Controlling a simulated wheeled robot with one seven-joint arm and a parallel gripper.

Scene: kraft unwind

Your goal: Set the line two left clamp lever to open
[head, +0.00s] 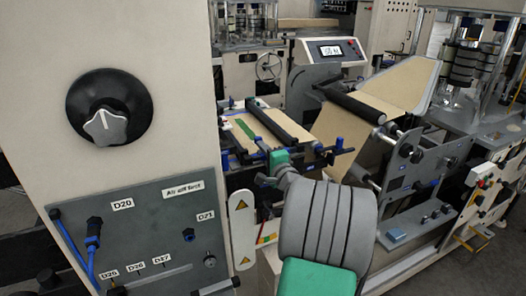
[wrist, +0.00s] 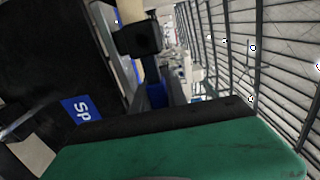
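Blue-handled levers sit at the splice table (head: 262,128) in the head view. One blue lever (head: 225,161) is at its left edge and another (head: 339,145) at its right end. I cannot tell for sure which is the line two left clamp lever, nor its setting. My gripper (head: 272,178) is at the table's front edge, beyond my grey ribbed arm, partly hidden by it. In the wrist view, a black block (wrist: 140,38) with a blue part (wrist: 156,95) below it is close ahead. A large green part with a black edge fills the bottom; the fingertips are not clear.
A brown web (head: 355,130) runs over rollers at right. A screen console (head: 330,52) is behind. A blue label (wrist: 82,109) is near in the wrist view.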

